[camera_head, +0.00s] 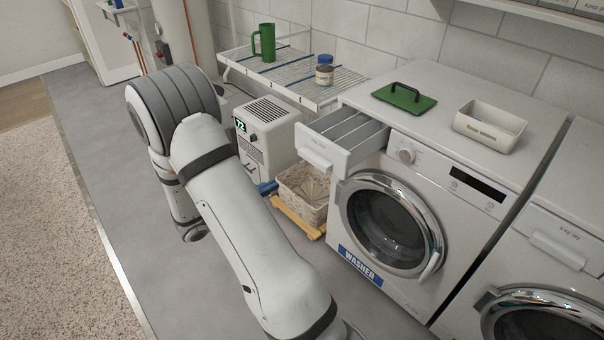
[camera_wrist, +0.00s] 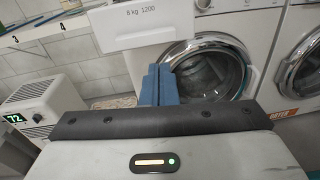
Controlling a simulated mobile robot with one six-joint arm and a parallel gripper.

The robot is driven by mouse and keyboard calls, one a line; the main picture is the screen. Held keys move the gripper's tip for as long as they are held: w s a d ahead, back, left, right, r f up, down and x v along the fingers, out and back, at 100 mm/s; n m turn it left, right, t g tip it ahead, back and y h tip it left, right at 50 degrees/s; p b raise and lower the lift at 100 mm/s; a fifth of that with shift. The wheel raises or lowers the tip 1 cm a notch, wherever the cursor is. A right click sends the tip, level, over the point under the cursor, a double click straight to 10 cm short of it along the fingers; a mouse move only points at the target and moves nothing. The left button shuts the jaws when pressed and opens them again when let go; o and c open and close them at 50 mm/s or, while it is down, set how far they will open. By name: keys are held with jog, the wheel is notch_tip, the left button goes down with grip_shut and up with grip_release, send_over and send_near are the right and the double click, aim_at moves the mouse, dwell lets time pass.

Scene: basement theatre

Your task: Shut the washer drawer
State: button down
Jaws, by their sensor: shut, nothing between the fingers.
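The white washer (camera_head: 420,200) stands right of centre, with a blue WASHER label low on its front. Its detergent drawer (camera_head: 322,150) sticks out at the upper left of the front, its compartments showing from above. No contact with the drawer shows.
A green brush-like pad (camera_head: 405,98) and a cream tray (camera_head: 489,125) lie on the washer top. A dryer (camera_head: 560,250) stands to the right. A dehumidifier (camera_head: 265,135), a basket (camera_head: 302,193) and a wire rack (camera_head: 290,75) are to the left. Grey floor lies in front.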

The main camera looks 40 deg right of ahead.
notch_tip(320, 180, down, 2)
jog(key=w+n+t, duration=0.1)
jog(key=w, duration=0.1)
jog(key=b, duration=0.1)
send_near(311, 161)
jog(key=shift+n+t+h, duration=0.3)
jog(key=d, duration=0.7)
jog(key=shift+w+f, duration=0.15)
jog(key=shift+f, duration=0.2)
jog(key=shift+w, duration=0.1)
